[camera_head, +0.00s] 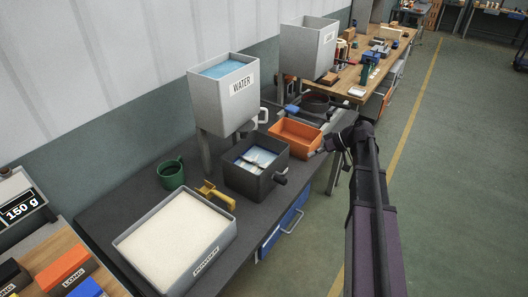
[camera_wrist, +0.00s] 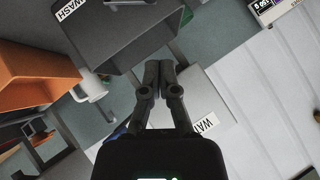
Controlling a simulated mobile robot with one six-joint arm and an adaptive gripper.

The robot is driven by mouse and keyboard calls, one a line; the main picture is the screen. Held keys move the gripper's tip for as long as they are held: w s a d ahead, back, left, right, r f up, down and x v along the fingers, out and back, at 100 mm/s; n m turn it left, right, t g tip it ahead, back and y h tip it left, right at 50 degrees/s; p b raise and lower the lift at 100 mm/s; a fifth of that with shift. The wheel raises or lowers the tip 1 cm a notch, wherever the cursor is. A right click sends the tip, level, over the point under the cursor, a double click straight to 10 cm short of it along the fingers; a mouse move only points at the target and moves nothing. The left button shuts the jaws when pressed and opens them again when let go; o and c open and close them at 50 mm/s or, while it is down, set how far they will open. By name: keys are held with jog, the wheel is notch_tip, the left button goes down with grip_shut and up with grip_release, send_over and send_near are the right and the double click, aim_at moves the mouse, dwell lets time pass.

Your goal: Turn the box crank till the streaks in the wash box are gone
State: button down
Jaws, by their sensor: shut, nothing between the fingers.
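The wash box (camera_head: 237,184) is a dark open box on the bench. Pale streaks show in the blue liquid (camera_head: 250,163) inside it, around a light paddle. The box crank (camera_head: 280,178) has a dark knob and sticks out at the box's right side. My gripper (camera_head: 320,153) is at the right end of the orange bin, apart from the crank. In the wrist view my gripper (camera_wrist: 158,68) is shut and empty, with the wash box (camera_wrist: 120,40) beyond its fingertips. The box's inside is hidden in the wrist view.
An orange bin (camera_head: 297,134) stands just behind the wash box. The grey water tank (camera_head: 215,105) rises at its back left, with a white mug (camera_head: 263,116) beside. A green mug (camera_head: 171,175), a yellow-handled tool (camera_head: 213,193) and a powder tray (camera_head: 166,275) are in front.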

jog(key=s+a+f+m+h, duration=0.2)
jog(key=s+h, duration=0.1)
jog(key=s, duration=0.3)
jog(key=s+a+f+m+g+h, duration=0.1)
jog(key=s+a+f+m+h, duration=0.1)
jog(key=s, duration=0.4)
jog(key=s+a+f+m+g+h, duration=0.1)
jog(key=s+a+f+m+h, duration=0.2)
jog(key=s+h, duration=0.2)
jog(key=shift+s+f+h, duration=0.25)
jog(key=shift+s+h, duration=0.05)
jog(key=shift+s, duration=0.65)
